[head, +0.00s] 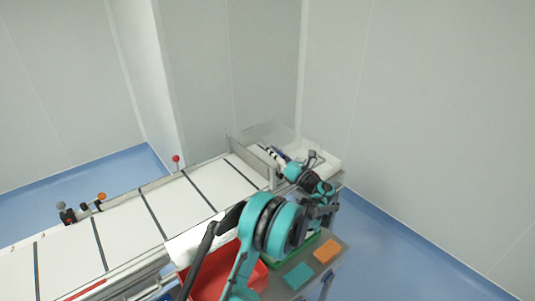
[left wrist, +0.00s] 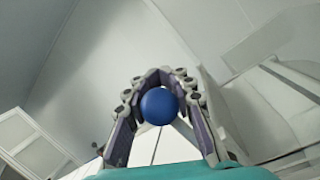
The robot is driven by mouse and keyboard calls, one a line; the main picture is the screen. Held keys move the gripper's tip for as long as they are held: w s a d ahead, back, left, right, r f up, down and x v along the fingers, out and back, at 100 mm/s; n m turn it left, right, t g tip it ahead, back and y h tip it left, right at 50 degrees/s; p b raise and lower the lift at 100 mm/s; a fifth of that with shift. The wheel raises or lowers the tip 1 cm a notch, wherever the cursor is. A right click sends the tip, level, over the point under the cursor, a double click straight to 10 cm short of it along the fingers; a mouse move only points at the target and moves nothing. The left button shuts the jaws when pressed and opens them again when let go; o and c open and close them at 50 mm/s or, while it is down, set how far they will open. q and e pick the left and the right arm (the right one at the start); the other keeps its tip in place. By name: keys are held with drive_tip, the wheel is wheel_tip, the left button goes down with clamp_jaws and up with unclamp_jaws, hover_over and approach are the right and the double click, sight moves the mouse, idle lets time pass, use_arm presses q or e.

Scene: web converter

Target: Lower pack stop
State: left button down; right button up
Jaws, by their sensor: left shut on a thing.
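My left gripper (head: 277,156) is at the far end of the white conveyor, beside a clear upright panel (head: 250,148). In the left wrist view my left gripper (left wrist: 159,78) has its fingers closed around a blue ball knob (left wrist: 158,106). The white belt with dark cross lines (left wrist: 157,148) shows behind the knob. What the knob is fixed to is hidden by the fingers and the knob itself. I cannot make out the pack stop for certain or tell its height. My right gripper is not in view.
The white conveyor (head: 128,226) runs to the lower left. A red-knobbed lever (head: 176,159) stands on its far edge. A red bin (head: 218,284) and a grey table with an orange pad (head: 327,251) and a teal pad (head: 298,276) are in front. Blue floor is free at right.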

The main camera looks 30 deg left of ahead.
use_arm(q)
drive_tip(key=shift+w+d+m, duration=0.15)
drive_tip(key=shift+w+m, duration=0.3)
drive_tip(key=shift+m, duration=0.25)
drive_tip(key=c, duration=1.3)
unclamp_jaws()
drive_tip(key=shift+d, duration=0.1)
drive_tip(key=v, duration=1.2)
drive_tip(key=shift+s+f, duration=0.1)
drive_tip(key=shift+f, duration=0.05)
